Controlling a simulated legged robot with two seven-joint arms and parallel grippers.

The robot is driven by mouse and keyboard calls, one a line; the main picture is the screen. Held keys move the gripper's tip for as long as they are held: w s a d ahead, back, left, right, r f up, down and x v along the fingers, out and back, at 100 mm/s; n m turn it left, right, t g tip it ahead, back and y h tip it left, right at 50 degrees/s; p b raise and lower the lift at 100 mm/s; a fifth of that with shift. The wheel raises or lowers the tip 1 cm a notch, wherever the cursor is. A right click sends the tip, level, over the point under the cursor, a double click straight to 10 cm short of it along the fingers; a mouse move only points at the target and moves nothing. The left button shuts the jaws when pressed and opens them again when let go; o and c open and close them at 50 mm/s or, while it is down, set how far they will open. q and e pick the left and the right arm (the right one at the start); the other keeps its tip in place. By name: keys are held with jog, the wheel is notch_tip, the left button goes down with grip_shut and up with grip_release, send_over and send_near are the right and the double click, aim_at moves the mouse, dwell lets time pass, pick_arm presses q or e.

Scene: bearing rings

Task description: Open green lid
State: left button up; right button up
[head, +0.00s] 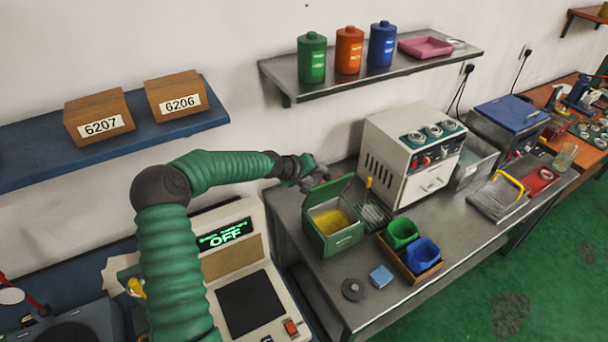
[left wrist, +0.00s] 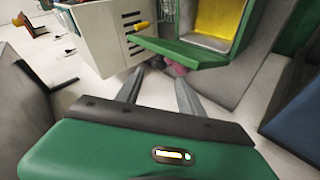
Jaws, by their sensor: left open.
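A green box (head: 335,240) stands on the steel bench in the head view, with yellow contents showing inside. Its green lid (head: 329,190) is raised and tilted up at the back edge, so the box is open. In the left wrist view the lid (left wrist: 180,51) lies just beyond my fingertips, with the yellow inside of the box past it. My left gripper (head: 317,179) is behind the lid, close to its upper edge. Its two fingers (left wrist: 158,84) are apart with nothing clearly held between them. Whether a finger touches the lid cannot be told. My right gripper is not in view.
A white machine (head: 405,155) stands right of the box. A wooden tray (head: 409,260) with green and blue cups, a blue block (head: 381,276) and a dark disc (head: 353,290) are in front. A display console (head: 240,270) is at left. A shelf (head: 375,80) with canisters hangs above.

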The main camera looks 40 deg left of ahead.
pick_arm(q)
jog(key=v, duration=0.8)
jog(key=shift+s+b, duration=0.2)
jog(key=shift+b, duration=0.2)
jog(key=shift+a+r, duration=0.1)
jog(key=shift+r, duration=0.05)
